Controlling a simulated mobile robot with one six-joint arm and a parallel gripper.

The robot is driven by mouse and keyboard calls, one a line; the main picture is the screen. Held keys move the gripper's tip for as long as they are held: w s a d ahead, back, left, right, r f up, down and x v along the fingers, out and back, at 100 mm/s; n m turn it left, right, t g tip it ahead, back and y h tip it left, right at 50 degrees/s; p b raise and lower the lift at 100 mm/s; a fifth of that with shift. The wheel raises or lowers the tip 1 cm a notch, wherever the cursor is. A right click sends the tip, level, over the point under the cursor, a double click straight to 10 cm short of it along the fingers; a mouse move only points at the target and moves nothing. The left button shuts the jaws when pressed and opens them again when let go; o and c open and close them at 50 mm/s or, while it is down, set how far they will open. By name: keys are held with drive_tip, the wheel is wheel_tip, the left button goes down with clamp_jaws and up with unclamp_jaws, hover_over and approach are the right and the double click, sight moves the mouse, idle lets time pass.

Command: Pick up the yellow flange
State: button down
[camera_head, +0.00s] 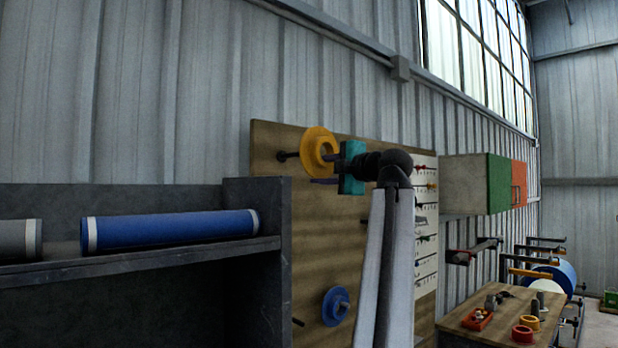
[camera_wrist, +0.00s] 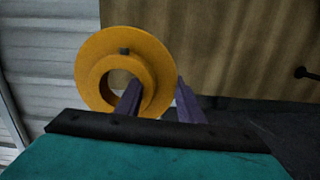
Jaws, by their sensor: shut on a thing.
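The yellow flange (camera_head: 312,141) is a ring with a raised hub, in front of the upper left of a wooden board. In the wrist view the flange (camera_wrist: 92,66) faces me, with a small dark spot on its hub. My gripper (camera_head: 326,169) is shut on the flange; it also shows in the wrist view (camera_wrist: 157,87). One purple finger reaches into the bore and the other lies outside the hub on the right. A dark peg (camera_head: 286,156) shows at the flange's left edge; I cannot tell whether the flange is still around it.
The wooden board (camera_head: 280,220) carries a blue flange (camera_head: 335,306) lower down. A dark shelf (camera_head: 150,254) with a blue roll (camera_head: 170,230) stands left. A workbench (camera_head: 487,322) with small parts and a green-fronted cabinet (camera_head: 500,184) are right.

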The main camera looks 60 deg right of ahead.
sight(325, 169)
drive_tip(key=shift+b+v, duration=0.3)
drive_tip(key=shift+v, duration=1.45)
drive_tip(key=shift+r, duration=0.1)
